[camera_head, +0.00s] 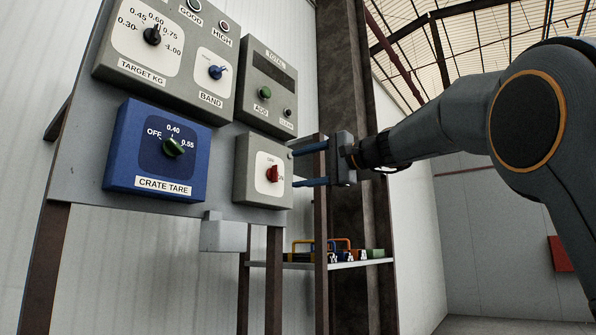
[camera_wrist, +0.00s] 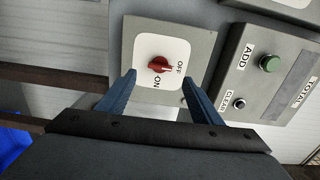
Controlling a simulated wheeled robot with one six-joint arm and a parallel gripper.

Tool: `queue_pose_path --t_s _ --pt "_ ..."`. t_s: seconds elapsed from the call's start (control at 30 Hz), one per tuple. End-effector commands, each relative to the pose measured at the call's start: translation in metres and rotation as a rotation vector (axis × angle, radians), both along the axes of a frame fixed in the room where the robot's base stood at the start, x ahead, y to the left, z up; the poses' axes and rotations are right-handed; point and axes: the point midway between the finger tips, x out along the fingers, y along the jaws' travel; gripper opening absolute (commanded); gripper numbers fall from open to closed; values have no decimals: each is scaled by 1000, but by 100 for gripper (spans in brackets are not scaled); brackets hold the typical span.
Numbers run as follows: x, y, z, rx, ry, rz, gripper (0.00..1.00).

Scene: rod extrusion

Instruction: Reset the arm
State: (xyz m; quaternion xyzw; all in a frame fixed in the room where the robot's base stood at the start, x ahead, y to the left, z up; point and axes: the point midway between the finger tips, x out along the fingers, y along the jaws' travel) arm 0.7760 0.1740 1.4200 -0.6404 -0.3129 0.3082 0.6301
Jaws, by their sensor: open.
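My gripper (camera_head: 308,165) is open and empty in front of the grey box with the red rotary switch (camera_head: 272,173), at the lower right of the panel. In the wrist view my gripper's two blue fingers (camera_wrist: 160,88) stand apart, one on each side below the red switch (camera_wrist: 160,65). The switch has OFF and ON labels; its handle looks turned towards ON in the head view, though I cannot be sure. No contact between the fingers and the switch shows.
The panel (camera_head: 75,170) also carries a blue crate tare box (camera_head: 158,152), a target and band box (camera_head: 168,55) and a total box (camera_head: 267,90) with a green ADD button (camera_wrist: 270,63). A low shelf (camera_head: 350,263) holds several small items behind. Open room lies to the right.

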Motion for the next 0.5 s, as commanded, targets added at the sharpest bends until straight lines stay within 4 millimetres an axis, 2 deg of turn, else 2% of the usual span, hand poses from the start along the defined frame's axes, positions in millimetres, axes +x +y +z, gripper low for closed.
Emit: queue_pose_path --t_s 0.4,0.5 --pt "0 0 -1 -1 1 0 59" --pt "0 3 -13 -23 15 -1 59"
